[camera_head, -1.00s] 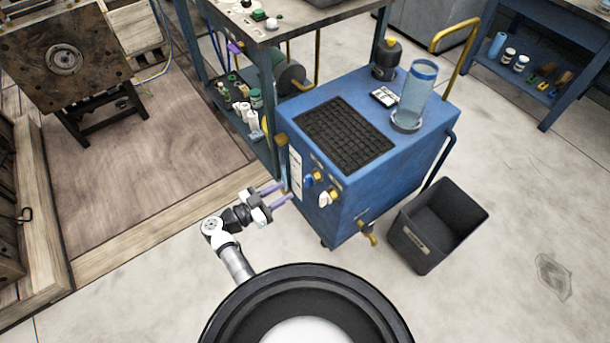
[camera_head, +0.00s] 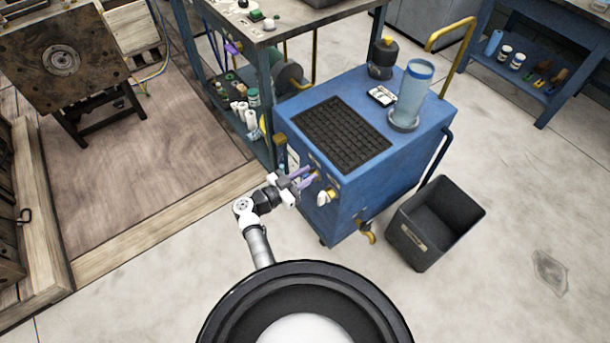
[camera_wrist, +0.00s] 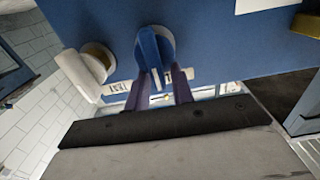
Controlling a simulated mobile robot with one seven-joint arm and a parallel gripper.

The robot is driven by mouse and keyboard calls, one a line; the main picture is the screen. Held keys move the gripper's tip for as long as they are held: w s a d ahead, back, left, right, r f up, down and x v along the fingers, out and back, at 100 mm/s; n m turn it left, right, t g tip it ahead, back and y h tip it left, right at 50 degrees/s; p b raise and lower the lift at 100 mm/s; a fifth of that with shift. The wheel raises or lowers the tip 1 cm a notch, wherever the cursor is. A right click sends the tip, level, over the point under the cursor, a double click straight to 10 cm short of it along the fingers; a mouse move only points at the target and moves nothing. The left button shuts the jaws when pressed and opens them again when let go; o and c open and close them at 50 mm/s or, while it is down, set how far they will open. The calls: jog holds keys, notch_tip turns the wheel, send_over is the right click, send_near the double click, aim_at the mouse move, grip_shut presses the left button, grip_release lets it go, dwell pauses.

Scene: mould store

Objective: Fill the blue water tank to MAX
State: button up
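The clear tank (camera_head: 413,92) with a blue upper band stands upright on top of the blue cart (camera_head: 405,175). I cannot make out a water level or a MAX mark. On the cart's front face are a blue lever handle (camera_wrist: 152,50) and a white lever handle (camera_wrist: 83,75), each on a round yellowish or blue base; the white one also shows in the head view (camera_head: 325,197). My gripper (camera_head: 308,178) is at the front face, its purple fingers on either side of the blue handle in the wrist view (camera_wrist: 162,85). The fingers look open, with gaps beside the handle.
A black bin (camera_head: 437,222) stands on the floor right of the cart. A yellow spout (camera_head: 366,232) sticks out low on the cart. A workbench (camera_head: 265,30) stands close behind, left.

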grip_shut()
jog(key=shift+s+m, duration=0.1)
jog(key=shift+m, duration=0.2)
jog(key=shift+s+d+m+p, duration=0.15)
jog(key=shift+m+p, duration=0.15)
jog(key=shift+m, duration=0.7)
jog(key=shift+s+d+f+m, duration=0.1)
jog(key=shift+s+d+m, duration=0.1)
jog(key=shift+m, duration=0.8)
jog(key=shift+s+d+f+m, duration=0.1)
jog(key=shift+s+m, duration=0.05)
jog(key=shift+m, duration=0.85)
jog(key=shift+o, duration=1.4)
grip_release()
